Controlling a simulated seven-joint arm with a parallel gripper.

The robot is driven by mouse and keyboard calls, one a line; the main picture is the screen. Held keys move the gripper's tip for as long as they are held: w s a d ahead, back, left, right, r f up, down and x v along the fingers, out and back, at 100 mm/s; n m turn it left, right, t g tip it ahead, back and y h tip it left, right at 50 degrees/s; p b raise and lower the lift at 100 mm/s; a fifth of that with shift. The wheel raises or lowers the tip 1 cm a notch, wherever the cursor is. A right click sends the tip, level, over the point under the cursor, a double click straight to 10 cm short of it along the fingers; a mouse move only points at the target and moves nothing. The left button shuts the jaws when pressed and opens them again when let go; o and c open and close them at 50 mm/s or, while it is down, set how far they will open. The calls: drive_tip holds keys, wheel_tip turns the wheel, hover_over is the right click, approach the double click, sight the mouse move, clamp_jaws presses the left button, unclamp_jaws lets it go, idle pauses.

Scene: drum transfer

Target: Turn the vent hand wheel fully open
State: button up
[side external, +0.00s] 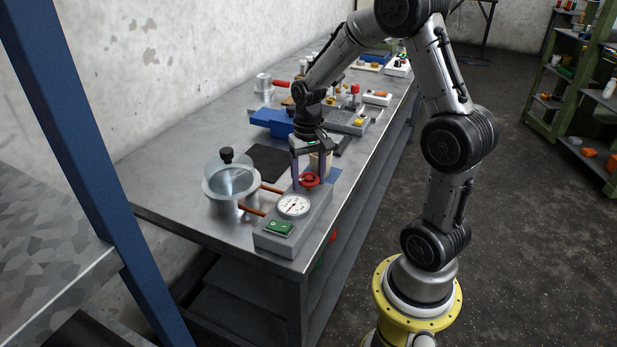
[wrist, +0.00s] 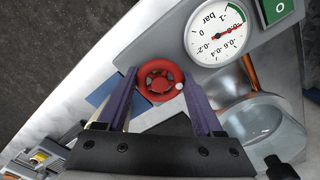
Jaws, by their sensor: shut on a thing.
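In the side view my gripper (side external: 309,177) is low at the wheel. A round white gauge (side external: 293,205) sits beside the wheel; its needle appears near -0.8 bar in the wrist view.
A green switch (side external: 279,228) is at the block's near end. Copper pipes (side external: 271,188) run to a glass-lidded chamber (side external: 230,182) with a black knob. A beige container (side external: 320,161) stands close behind my fingers. A blue tray (side external: 271,121) and dark mat (side external: 267,160) lie farther back.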

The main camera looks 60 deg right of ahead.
drive_tip(key=n, duration=0.4)
drive_tip(key=shift+n, duration=2.1)
drive_tip(key=o, duration=1.4)
drive_tip(key=shift+c, duration=0.2)
drive_tip(key=shift+a, duration=0.1)
